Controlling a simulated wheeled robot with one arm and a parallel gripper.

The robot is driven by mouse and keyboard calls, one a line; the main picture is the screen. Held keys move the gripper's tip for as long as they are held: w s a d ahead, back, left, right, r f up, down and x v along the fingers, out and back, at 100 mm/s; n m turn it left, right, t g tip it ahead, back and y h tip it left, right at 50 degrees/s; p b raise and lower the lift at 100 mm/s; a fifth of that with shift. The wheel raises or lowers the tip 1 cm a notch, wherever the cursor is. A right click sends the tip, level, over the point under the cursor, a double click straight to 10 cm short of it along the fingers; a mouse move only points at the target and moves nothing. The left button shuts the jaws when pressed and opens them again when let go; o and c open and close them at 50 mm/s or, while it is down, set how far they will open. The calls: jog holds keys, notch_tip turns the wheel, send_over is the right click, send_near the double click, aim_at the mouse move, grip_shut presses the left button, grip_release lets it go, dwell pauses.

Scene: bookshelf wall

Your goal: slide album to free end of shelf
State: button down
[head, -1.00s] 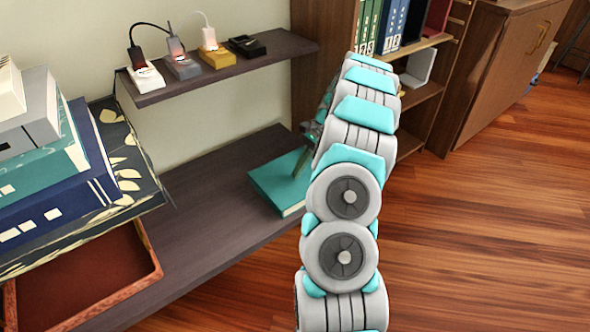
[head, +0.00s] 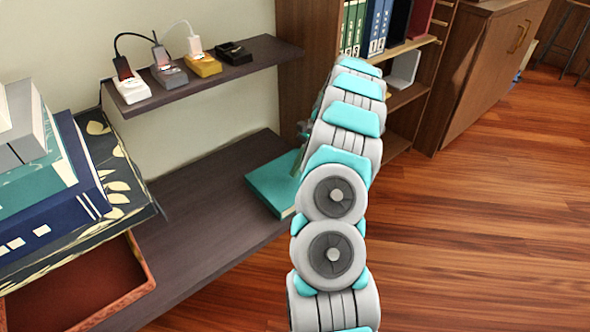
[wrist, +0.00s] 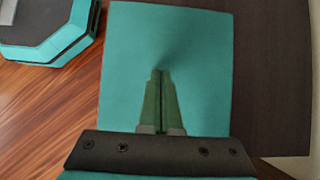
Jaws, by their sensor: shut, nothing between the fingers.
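The album (head: 270,188) is a flat teal volume lying on the lower dark shelf, near its right end and front edge. In the wrist view the album (wrist: 200,50) fills the middle, with bare dark shelf to its right and wood floor to its left. My gripper (wrist: 160,72) is shut and empty. Its two green fingers lie together over the album's middle, with a faint shadow at the tips; whether they touch the cover I cannot tell for sure.
The lower shelf (head: 205,205) is bare left of the album. A short upper shelf (head: 200,76) holds several small chargers. Stacked books (head: 50,195) and an open reddish tray (head: 80,290) stand at the left. A bookcase (head: 300,90) stands beyond the shelf's right end.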

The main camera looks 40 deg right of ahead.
jog(key=shift+v, duration=3.5)
jog(key=shift+w, duration=0.1)
jog(key=s+a+r+n+g+h, duration=0.1)
jog(key=s+a+r+n, duration=0.2)
jog(key=a, duration=0.6)
jog(key=s+a+r+n, duration=0.1)
jog(key=a+r+n, duration=0.2)
jog(key=a+r, duration=0.4)
jog(key=s+a+r+n+g+h, duration=0.1)
jog(key=s+a+r+n, duration=0.2)
jog(key=a, duration=0.7)
jog(key=s+a+n+h, duration=0.3)
jog(key=s+a+n, duration=0.3)
jog(key=s, duration=0.5)
jog(key=s+a+f+n+h, duration=0.1)
jog(key=s+f+n+h, duration=0.1)
jog(key=s, duration=1.3)
jog(key=shift+a+f+n, duration=0.3)
jog(key=shift+f, duration=0.35)
